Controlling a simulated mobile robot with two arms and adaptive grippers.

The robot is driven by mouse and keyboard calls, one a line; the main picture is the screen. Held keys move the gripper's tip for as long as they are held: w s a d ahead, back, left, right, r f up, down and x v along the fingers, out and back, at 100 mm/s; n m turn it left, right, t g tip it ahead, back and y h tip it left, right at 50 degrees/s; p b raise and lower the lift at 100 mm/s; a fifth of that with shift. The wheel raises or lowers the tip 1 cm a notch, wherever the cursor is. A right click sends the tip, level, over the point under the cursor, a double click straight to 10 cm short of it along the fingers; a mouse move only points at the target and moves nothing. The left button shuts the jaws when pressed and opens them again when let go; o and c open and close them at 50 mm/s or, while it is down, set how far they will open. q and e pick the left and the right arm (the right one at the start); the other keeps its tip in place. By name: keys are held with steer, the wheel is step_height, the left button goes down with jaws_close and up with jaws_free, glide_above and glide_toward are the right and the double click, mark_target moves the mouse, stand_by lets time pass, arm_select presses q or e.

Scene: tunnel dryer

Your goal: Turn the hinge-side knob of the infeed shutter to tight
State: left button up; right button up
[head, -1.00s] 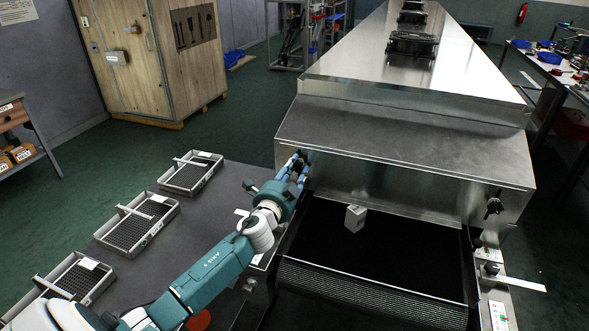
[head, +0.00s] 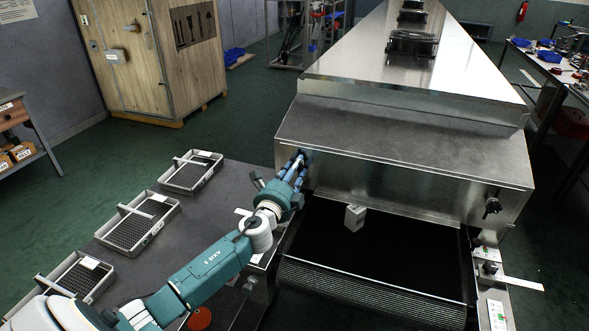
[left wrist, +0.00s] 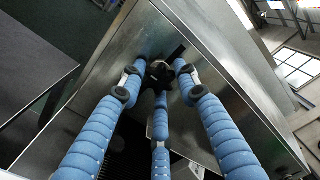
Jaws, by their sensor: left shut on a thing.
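The infeed shutter (head: 400,186) is the metal front plate of the tunnel dryer, above the black belt. A black knob (left wrist: 158,74) sits near the left end of this plate, between the blue fingers in the left wrist view. My left gripper (head: 302,158) is at that left end, with its fingers closed around the knob; they hide the knob in the head view. Another black knob (head: 492,206) is on the right end of the plate, with nothing touching it. I cannot read any tightness mark. My right gripper is not in view.
A small pale block (head: 355,217) stands on the dark belt (head: 390,245) below the shutter. Several wire-mesh trays (head: 190,173) lie on the grey table left of my arm. The hood top (head: 400,135) is clear.

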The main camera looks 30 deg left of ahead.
arm_select(q)
steer(key=shift+d+f, duration=0.1)
steer(key=shift+d, duration=0.25)
steer(key=o, duration=0.9)
steer(key=shift+c, duration=0.2)
steer(key=shift+o, duration=1.4)
steer(key=shift+w+d, duration=0.1)
steer(key=shift+d, duration=0.05)
steer(key=shift+s, duration=0.25)
steer(key=v, duration=1.1)
steer(key=shift+s, duration=0.25)
